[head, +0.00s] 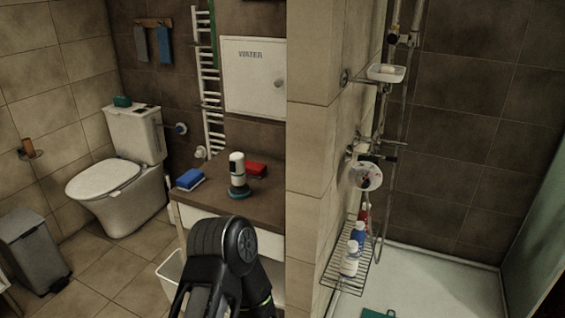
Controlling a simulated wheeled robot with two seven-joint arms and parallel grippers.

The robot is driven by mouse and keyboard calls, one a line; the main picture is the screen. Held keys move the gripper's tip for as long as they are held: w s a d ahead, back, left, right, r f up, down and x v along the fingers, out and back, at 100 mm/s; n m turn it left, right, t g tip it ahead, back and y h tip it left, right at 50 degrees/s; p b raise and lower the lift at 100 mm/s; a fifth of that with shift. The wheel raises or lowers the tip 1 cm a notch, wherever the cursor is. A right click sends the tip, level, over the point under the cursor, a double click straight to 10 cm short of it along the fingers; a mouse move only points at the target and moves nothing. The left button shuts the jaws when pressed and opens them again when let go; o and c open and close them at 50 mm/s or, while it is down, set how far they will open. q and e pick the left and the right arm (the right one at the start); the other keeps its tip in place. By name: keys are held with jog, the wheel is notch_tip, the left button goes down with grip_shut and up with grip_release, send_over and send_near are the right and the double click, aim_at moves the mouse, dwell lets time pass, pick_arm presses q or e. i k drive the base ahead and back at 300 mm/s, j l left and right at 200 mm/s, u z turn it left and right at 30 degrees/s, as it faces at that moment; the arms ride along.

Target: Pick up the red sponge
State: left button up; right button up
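A red sponge (257,168) lies on the brown counter top (225,203), at the back right near the wall corner. A blue sponge (190,179) lies at the left end of the counter. A black arm of mine rises from the bottom in front of the counter, below the sponge. I see its joints and links but no fingertips. Neither gripper shows, and nothing touches the red sponge.
A white toilet (118,185) and a grey bin (32,250) stand at left. A tiled wall edge (310,170) borders the counter's right side. Beyond it, a wire rack (346,268) holds bottles in the shower. The counter's front right part looks clear.

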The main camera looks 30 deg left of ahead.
aim_at(253, 170)
jog(key=j+z, duration=0.1)
jog(key=j, duration=0.65)
jog(key=j+z, duration=0.15)
jog(key=j, duration=0.55)
jog(key=k+j+z, duration=0.1)
jog(key=j, duration=0.6)
jog(key=k+j+z, duration=0.15)
jog(key=j, duration=0.6)
jog(key=i, duration=0.05)
